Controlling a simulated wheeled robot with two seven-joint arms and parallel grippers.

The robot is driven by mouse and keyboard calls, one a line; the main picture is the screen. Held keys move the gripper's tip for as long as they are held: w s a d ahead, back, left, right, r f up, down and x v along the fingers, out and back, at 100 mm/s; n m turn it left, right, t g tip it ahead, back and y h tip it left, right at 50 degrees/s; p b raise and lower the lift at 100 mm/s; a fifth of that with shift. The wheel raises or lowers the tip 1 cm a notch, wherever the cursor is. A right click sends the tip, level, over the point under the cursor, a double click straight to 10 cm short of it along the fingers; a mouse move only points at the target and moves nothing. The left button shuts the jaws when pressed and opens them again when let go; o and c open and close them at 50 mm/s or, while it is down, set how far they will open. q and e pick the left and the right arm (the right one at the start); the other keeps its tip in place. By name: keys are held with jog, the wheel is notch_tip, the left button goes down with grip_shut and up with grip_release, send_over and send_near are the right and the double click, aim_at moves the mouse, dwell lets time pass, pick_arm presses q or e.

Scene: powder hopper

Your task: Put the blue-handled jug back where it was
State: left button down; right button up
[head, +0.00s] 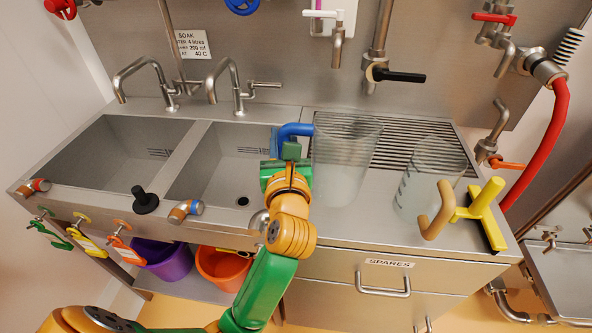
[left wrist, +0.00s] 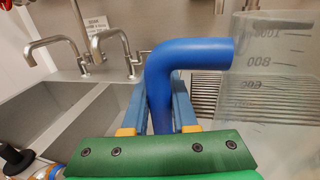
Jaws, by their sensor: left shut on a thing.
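The clear blue-handled jug (head: 345,150) is upright over the steel counter, at the left end of the ribbed drainer (head: 405,140). I cannot tell whether its base touches the counter. Its blue handle (head: 296,130) points left, towards the sinks. My left gripper (head: 288,150) is shut on that handle. In the left wrist view the blue handle (left wrist: 190,58) stands between the fingers (left wrist: 160,110), and the jug's marked wall (left wrist: 275,80) is at the right. My right gripper is not in view.
A second clear jug (head: 432,165) with a tan handle (head: 437,212) stands to the right, near a yellow handle (head: 483,208). Two sinks (head: 120,150) lie left. Taps (head: 380,70) hang above the drainer. A red hose (head: 545,150) is at right.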

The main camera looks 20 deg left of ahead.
pick_arm(q)
jog(key=w+f, duration=0.1)
jog(key=f, duration=0.1)
jog(key=w+f, duration=0.1)
jog(key=f, duration=0.2)
jog(key=w+f+b, duration=0.1)
jog(key=f, duration=0.1)
jog(key=shift+w+f, duration=0.25)
jog(key=shift+f, duration=0.15)
jog(key=c, duration=0.7)
grip_release()
jog(key=shift+d, duration=0.1)
jog(key=v, duration=1.2)
